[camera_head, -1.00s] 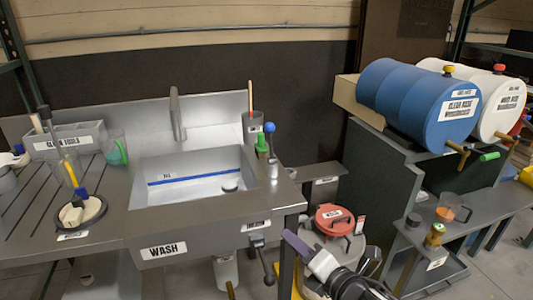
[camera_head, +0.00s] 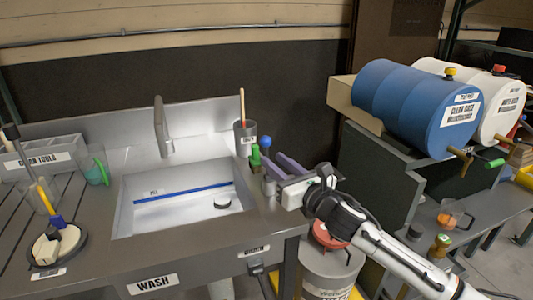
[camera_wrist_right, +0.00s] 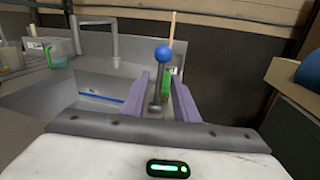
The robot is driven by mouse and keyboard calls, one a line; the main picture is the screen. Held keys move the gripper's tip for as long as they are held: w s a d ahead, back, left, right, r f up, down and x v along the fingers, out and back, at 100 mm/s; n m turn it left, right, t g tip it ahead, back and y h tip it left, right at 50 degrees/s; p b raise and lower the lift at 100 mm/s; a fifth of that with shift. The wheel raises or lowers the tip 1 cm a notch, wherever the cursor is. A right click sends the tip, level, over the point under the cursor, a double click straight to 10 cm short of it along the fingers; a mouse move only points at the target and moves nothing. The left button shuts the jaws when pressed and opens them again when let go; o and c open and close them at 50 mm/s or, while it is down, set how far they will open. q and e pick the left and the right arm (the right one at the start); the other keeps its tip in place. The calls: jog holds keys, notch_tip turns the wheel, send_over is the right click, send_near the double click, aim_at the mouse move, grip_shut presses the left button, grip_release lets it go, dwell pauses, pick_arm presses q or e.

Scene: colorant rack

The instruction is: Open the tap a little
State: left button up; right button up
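The tap's grey spout (camera_head: 162,127) stands at the back of the sink (camera_head: 125,215), and it also shows in the wrist view (camera_wrist_right: 114,40). A lever with a blue ball knob (camera_head: 265,142) stands at the sink's right side; in the wrist view the blue ball (camera_wrist_right: 162,52) tops its grey stem (camera_wrist_right: 156,90). My right gripper (camera_head: 272,158) is open at this lever, its purple fingers pointing toward it. In the wrist view the stem appears between the fingers (camera_wrist_right: 159,85), with a gap on each side; how deep it sits is unclear. My left gripper is out of view.
A green bottle (camera_head: 255,158) stands close to the lever, by the right finger in the wrist view. A grey cup with a wooden stick (camera_head: 245,136) stands behind it. A red-lidded bucket (camera_head: 328,270) is below my right arm. Blue and white drums (camera_head: 405,100) are at right.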

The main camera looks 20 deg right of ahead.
aim_at(268, 156)
jog(key=x, duration=0.4)
jog(key=shift+w+a, duration=0.1)
jog(key=shift+w, duration=0.3)
grip_shut()
jog(key=shift+f, duration=0.1)
dwell(1.0)
